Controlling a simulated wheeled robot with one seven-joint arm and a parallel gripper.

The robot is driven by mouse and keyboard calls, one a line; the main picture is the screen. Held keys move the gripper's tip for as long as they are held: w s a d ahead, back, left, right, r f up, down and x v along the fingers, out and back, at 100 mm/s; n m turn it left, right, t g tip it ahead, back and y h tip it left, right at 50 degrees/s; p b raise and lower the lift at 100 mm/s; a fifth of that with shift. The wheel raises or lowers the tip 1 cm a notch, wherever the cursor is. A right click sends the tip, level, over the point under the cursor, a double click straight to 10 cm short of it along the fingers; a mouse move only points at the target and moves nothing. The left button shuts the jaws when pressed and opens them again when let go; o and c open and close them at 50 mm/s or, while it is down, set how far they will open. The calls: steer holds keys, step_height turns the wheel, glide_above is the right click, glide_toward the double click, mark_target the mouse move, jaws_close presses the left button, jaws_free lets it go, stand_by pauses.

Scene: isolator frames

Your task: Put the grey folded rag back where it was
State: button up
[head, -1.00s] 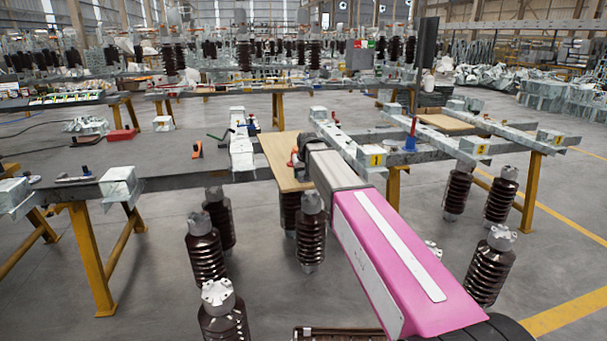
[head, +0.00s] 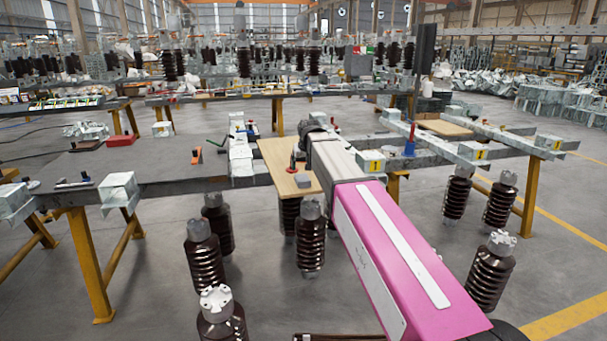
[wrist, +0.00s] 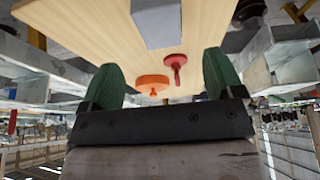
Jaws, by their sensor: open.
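The grey folded rag (head: 302,180) looks like a small flat grey block. It lies on the near part of the light wooden board (head: 274,153). In the wrist view the rag (wrist: 157,22) shows at the top, on the same board (wrist: 80,22), cut off by the frame edge. My gripper (wrist: 162,78) is open, its two green fingers apart with nothing held between them. The rag is beyond the fingertips and apart from them. In the head view my arm's end is right of the board, and its fingers cannot be made out.
Metal beams (head: 345,150) run right of the board. Brown ribbed insulators (head: 310,240) stand below.

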steer(key=s+d+f+m+g, duration=0.1)
steer(key=s+d+f+g, duration=0.1)
steer(key=s+d+f, duration=0.9)
steer(key=s+d+f+m+g+h, duration=0.1)
steer(key=s+d+f+m+g, duration=0.1)
steer(key=s+d+f, duration=0.9)
steer(key=s+f, duration=0.5)
steer(key=s, duration=0.3)
steer(key=shift+s+d+f, duration=0.25)
steer(key=shift+s+f, duration=0.05)
steer(key=shift+f, duration=0.1)
